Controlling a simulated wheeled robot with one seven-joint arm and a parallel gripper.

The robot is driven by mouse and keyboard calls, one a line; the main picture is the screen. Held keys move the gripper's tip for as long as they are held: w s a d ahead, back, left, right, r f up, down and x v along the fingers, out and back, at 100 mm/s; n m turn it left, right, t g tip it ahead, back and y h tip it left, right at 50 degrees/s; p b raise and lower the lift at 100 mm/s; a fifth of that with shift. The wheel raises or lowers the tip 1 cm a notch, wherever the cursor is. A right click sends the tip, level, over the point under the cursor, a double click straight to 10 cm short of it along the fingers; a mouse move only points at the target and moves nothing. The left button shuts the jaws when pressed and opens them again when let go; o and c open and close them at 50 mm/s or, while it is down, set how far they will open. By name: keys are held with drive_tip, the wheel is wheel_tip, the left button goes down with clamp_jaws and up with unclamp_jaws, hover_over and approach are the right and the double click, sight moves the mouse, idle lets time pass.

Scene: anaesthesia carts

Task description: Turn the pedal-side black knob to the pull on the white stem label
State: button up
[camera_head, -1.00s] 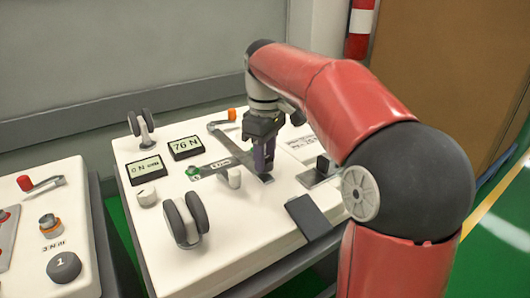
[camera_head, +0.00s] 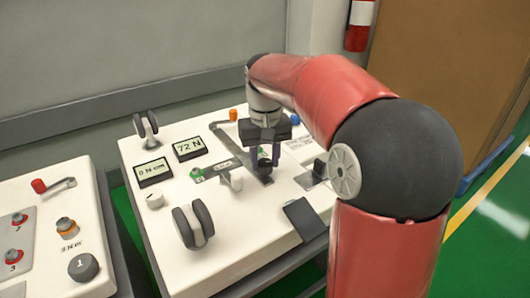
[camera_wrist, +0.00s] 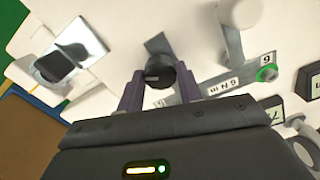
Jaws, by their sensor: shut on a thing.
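My gripper (camera_head: 265,158) points down at the panel and is shut on the black knob (camera_wrist: 158,72). In the wrist view the knob sits between the two purple-grey fingers, with a pale mark on its face. In the head view the fingers largely hide it. A grey label strip (camera_wrist: 228,82) by the stem has lettering like "N m", partly unreadable, and a green ring at one end. The dark pedal (camera_head: 305,217) lies in front and to the right of the gripper.
The display (camera_head: 188,148) reads about 72 N; another (camera_head: 153,172) reads 0 N cm. A twin-disc wheel (camera_head: 193,223) stands at the front. A second panel (camera_head: 50,270) is at the left.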

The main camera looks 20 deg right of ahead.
sight(265, 162)
drive_tip(key=shift+r+m, duration=0.1)
drive_tip(key=shift+m, duration=0.5)
drive_tip(key=shift+p, duration=0.3)
drive_tip(key=o, duration=1)
wheel_tip(265, 162, up, 7)
drive_tip(key=shift+r+p, duration=0.15)
drive_tip(key=shift+p, duration=0.65)
drive_tip(key=shift+r, duration=0.2)
drive_tip(key=shift+s, duration=0.1)
